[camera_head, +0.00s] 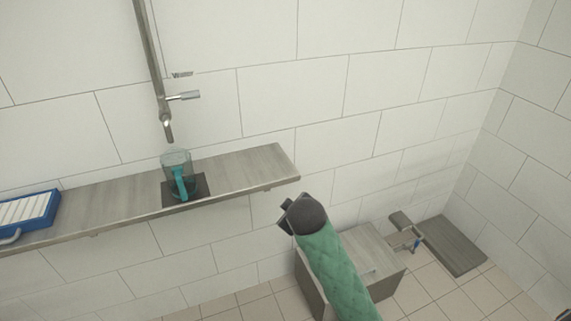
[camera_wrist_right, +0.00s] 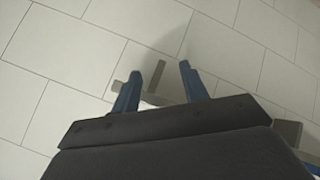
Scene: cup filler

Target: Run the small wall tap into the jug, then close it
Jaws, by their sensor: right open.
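The small wall tap (camera_head: 167,127) hangs on a metal pipe on the tiled wall, its spout pointing down. Its lever (camera_head: 185,96) sticks out to the right. No stream of water shows. The clear teal jug (camera_head: 178,172) stands upright on a dark square mat on the shelf, below the spout; I cannot tell if it holds water. My right gripper (camera_head: 287,207) is right of the jug, beyond the shelf end, its fingers hidden in the head view. In the right wrist view its blue fingers (camera_wrist_right: 157,78) are apart, with nothing held. My left gripper is out of view.
The wooden shelf (camera_head: 240,169) runs along the wall. A blue tray with white slats (camera_head: 28,212) sits at its left end. A wooden box (camera_head: 375,255) and a dark slab (camera_head: 455,247) are at floor level on the right. The wall right of the tap is clear.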

